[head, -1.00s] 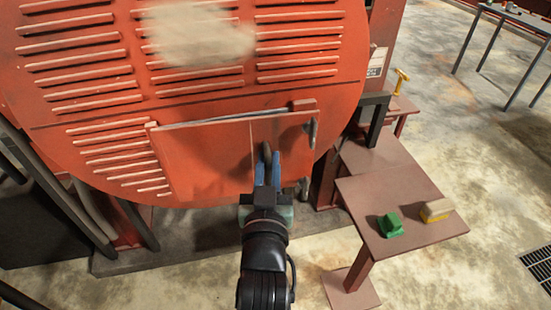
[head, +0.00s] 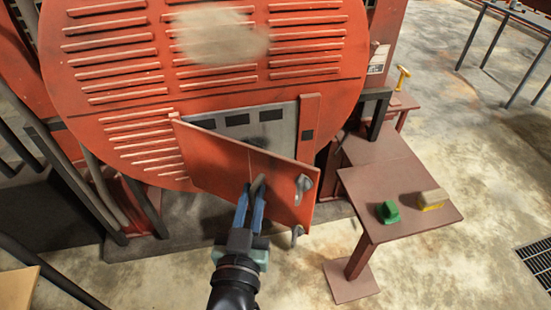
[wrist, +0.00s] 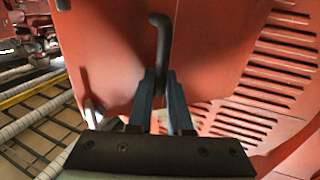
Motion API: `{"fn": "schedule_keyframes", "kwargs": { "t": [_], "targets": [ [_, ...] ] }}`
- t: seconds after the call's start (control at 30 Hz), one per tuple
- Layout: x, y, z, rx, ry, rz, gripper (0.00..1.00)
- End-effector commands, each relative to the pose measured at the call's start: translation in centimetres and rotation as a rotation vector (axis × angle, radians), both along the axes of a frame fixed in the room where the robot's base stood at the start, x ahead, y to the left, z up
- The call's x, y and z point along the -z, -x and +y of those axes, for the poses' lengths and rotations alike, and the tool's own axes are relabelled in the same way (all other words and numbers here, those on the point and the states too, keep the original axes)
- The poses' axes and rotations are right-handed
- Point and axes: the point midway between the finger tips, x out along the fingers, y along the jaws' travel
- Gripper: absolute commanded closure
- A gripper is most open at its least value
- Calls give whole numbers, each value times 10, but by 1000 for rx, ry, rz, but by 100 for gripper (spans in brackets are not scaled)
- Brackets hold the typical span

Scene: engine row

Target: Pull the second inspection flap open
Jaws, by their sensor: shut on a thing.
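The inspection flap (head: 222,163) is an orange-red panel on the round louvred housing. It stands swung out at an angle, its right side away from the housing, and a grey recess (head: 262,127) with dark slots shows behind it. My gripper (head: 255,190) is in front of the flap, shut on its dark bent handle (head: 258,183). In the wrist view the handle (wrist: 160,45) runs down between the two blue fingers (wrist: 160,95). Grey latches (head: 303,187) sit at the flap's right edge. The handle's lower end is hidden by the fingers.
A brown side table (head: 425,230) stands at the right with a green object (head: 388,212) and a yellow-and-beige block (head: 433,200) on it. Dark curved pipes (head: 70,185) run at the left. The concrete floor in front (head: 320,250) is clear.

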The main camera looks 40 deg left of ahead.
Motion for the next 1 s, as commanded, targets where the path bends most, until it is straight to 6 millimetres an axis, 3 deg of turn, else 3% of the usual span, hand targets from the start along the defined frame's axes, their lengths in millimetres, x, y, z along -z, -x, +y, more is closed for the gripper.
{"fn": "schedule_keyframes", "kwargs": {
  "t": [0.43,1.0],
  "targets": [
    [0,29,6,-2,1,-1,100],
    [-2,60,14,177,-1,4,100]
  ]
}}
